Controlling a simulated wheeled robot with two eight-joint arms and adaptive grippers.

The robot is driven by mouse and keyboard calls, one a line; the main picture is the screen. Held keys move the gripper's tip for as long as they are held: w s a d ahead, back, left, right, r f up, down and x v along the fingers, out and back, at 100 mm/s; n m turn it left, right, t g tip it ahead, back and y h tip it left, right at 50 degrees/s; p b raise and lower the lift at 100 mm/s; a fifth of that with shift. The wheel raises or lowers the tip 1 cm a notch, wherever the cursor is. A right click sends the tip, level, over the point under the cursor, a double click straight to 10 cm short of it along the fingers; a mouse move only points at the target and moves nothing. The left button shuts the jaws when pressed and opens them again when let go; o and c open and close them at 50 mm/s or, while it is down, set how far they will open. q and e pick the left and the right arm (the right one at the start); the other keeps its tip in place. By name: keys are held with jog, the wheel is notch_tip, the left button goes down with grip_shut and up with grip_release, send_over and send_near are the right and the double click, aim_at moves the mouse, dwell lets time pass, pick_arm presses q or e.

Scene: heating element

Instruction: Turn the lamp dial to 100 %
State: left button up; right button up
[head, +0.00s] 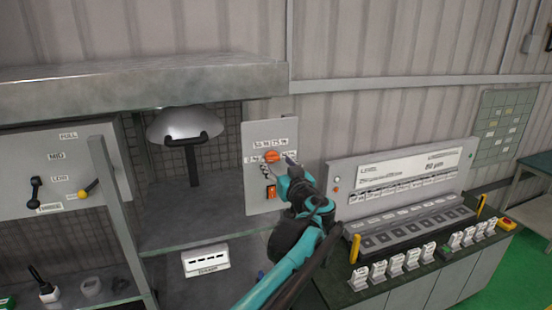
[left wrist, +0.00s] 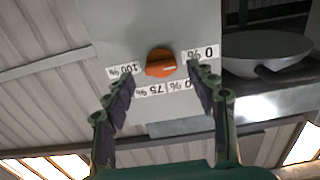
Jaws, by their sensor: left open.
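The orange lamp dial (head: 272,156) is on a grey upright panel (head: 256,132) left of my left gripper (head: 287,167). In the left wrist view, which is upside down, the dial (left wrist: 160,60) sits between and beyond the two fingertips of the left gripper (left wrist: 163,74). The fingers are spread and no contact with the dial shows. Labels around it read 0 %, 75 % and 100 %; another is partly covered by a finger. A pale mark shows on the dial, but its exact setting is unclear. My right gripper is not in view.
An orange-lit switch (head: 271,191) is below the dial. A domed lamp (head: 186,125) hangs left of the panel, under a thick grey shelf (head: 150,80). A white-labelled box (head: 206,260) sits lower left. A console (head: 400,180) with several blocks stands to the right.

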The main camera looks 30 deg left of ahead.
pick_arm(q)
jog(key=shift+x, duration=0.8)
jog(key=shift+s, duration=0.1)
jog(key=c, duration=1.2)
jog(key=shift+o, duration=0.2)
